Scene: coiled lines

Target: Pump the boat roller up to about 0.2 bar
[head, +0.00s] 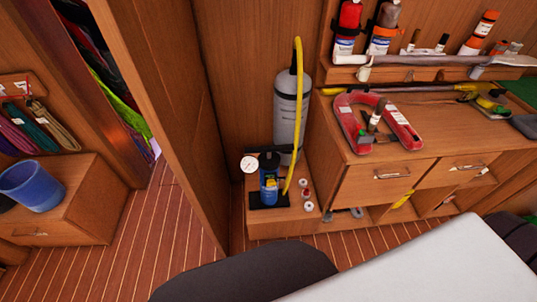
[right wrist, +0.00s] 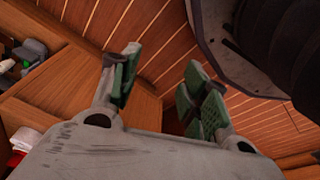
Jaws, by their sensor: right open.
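A blue pump (head: 269,185) with a black T-handle (head: 275,149) stands on a low wooden ledge in the head view. A round white dial gauge (head: 249,164) is at its left. A tall grey cylinder (head: 289,112), seemingly the boat roller, stands upright behind it. A yellow hose (head: 299,100) arches from near the cylinder's top down beside the pump. The gauge's needle is too small to read. My right gripper (right wrist: 160,88) is open and empty in the right wrist view, over striped wooden floor. Neither gripper shows in the head view.
White and red rolls (head: 307,196) lie right of the pump. A counter (head: 400,150) holds a red horseshoe-shaped object (head: 379,122). A wooden partition (head: 165,110) stands left of the pump. A blue bucket (head: 32,185) sits on the left cabinet. Striped floor (head: 155,230) is open in between.

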